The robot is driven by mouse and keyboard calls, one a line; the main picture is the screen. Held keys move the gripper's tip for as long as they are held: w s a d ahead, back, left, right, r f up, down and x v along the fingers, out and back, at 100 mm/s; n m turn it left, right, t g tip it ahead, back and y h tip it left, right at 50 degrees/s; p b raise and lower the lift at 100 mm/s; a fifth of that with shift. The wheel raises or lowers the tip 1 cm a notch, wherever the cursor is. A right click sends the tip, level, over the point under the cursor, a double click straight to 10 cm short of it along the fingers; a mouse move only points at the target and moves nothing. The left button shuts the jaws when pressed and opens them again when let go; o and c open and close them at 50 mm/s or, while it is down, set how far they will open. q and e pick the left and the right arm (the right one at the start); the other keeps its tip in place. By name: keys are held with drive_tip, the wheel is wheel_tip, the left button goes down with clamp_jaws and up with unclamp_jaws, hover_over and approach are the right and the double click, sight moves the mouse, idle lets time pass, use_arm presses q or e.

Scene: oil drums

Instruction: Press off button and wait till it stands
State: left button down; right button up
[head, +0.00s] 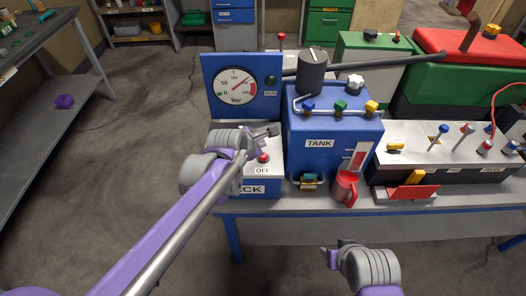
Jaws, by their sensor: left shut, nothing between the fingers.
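The red off button (263,157) sits on a white-topped blue control box (262,188), above an "OFF" label. My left gripper (276,130) is shut and empty, just above and behind the button in the head view. I cannot tell whether it touches the box. A round pressure gauge (235,87) on a blue panel stands behind; its needle points to the upper right. A dark green lamp (270,80) is beside the gauge. My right gripper (331,257) is low in front of the bench, apart from everything; its finger opening is unclear.
The blue tank (320,143) with small coloured valves stands right of the box. A red mug (345,187) is near the bench's front edge. A white-topped panel with levers (450,140) is farther right. Open floor lies left of the bench (400,207).

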use_arm(q)
drive_tip(key=shift+r+p, duration=0.75)
drive_tip(key=shift+r, duration=0.7)
drive_tip(key=shift+f, duration=0.1)
use_arm(e)
drive_tip(key=shift+w+r, duration=0.2)
drive_tip(key=shift+r, duration=0.35)
drive_tip(key=shift+w+r, duration=0.15)
drive_tip(key=shift+r, duration=0.4)
use_arm(q)
drive_tip(key=s+a+f+m+g+y, duration=0.1)
drive_tip(key=s+a+f+m, duration=0.1)
drive_tip(key=s+a+m, duration=0.3)
drive_tip(key=s+a+f+m+g+y, duration=0.1)
drive_tip(key=s+a+f+m, duration=0.1)
drive_tip(key=s+a+m, duration=0.4)
drive_tip(key=s+a+f+m+g+y+p, duration=0.1)
drive_tip(key=s+a+f+m, duration=0.1)
drive_tip(key=s+a+m, duration=0.4)
drive_tip(key=s+m, duration=0.5)
drive_tip(key=s, duration=0.6)
drive_tip(key=shift+f+y, duration=0.25)
drive_tip(key=shift+y, duration=0.15)
use_arm(e)
drive_tip(key=shift+w+r, duration=0.2)
drive_tip(key=shift+r, duration=0.6)
use_arm(q)
drive_tip(key=shift+d, duration=0.1)
